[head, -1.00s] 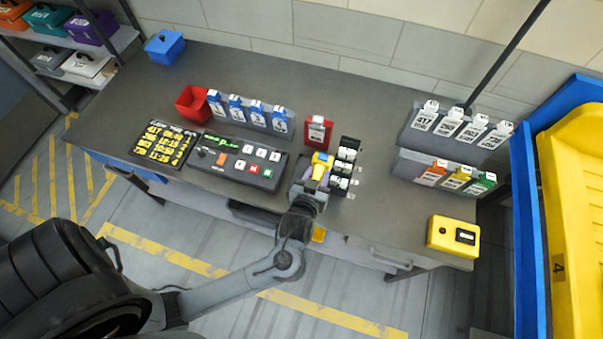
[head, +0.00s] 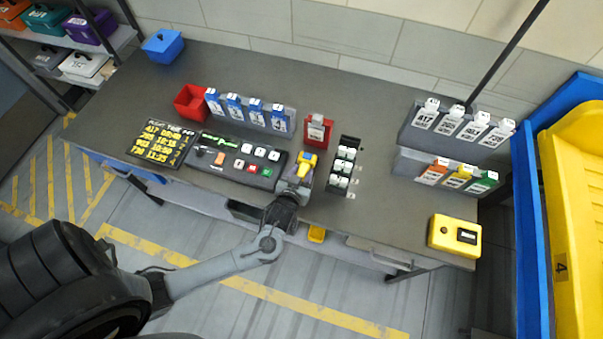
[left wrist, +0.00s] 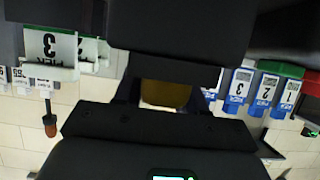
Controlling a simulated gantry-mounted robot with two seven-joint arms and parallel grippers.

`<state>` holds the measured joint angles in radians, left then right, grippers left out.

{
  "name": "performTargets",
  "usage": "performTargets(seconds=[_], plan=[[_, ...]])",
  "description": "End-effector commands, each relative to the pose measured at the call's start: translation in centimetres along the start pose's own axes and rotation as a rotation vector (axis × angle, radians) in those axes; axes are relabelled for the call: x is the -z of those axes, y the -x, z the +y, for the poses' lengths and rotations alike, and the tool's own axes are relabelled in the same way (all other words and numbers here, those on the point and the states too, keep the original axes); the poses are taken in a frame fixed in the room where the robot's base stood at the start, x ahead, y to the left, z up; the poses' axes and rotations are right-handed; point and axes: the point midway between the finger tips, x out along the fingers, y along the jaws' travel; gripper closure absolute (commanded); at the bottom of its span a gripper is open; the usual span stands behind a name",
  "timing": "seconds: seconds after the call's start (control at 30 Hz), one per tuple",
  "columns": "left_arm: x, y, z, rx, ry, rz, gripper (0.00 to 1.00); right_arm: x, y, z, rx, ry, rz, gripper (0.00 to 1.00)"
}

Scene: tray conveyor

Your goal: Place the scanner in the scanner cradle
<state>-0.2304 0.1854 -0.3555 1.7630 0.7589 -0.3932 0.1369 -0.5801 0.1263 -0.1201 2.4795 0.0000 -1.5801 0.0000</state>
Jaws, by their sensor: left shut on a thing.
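A yellow scanner (head: 305,161) is held in my left gripper (head: 299,180), above the front part of the desk, just right of the button panel. The gripper is shut on it, and its jaws and wrist hide the scanner's lower part. In the left wrist view a dull yellow patch (left wrist: 165,93) shows between the dark gripper parts. I cannot pick out the scanner cradle with certainty. My right gripper is not in view.
The button panel (head: 238,160) lies left of the gripper. A black rack with white blocks (head: 345,166) stands right of it, and a red holder (head: 318,131) behind. A yellow box (head: 454,236) sits at the front right. Desk between rack and yellow box is clear.

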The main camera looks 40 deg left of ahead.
Motion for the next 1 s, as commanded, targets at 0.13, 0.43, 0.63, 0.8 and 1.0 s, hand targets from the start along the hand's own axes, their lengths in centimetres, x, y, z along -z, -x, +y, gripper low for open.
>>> performTargets(seconds=[0.13, 0.43, 0.63, 0.8, 1.0], plan=[[0.1, 0.0, 0.0, 0.0, 0.001, 0.002, 0.99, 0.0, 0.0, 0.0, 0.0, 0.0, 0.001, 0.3], [-0.2, -0.1, 0.0, 0.0, 0.001, 0.0, 0.46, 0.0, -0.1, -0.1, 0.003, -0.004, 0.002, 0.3], [-0.2, -0.1, 0.0, 0.0, 0.0, 0.0, 0.34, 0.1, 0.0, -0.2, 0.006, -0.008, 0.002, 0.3], [-0.1, -0.1, 0.0, 0.0, 0.0, 0.001, 0.34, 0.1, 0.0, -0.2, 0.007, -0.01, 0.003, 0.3], [0.1, 1.1, 0.1, -0.001, 0.001, 0.0, 0.34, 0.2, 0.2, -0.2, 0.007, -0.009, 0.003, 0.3]])
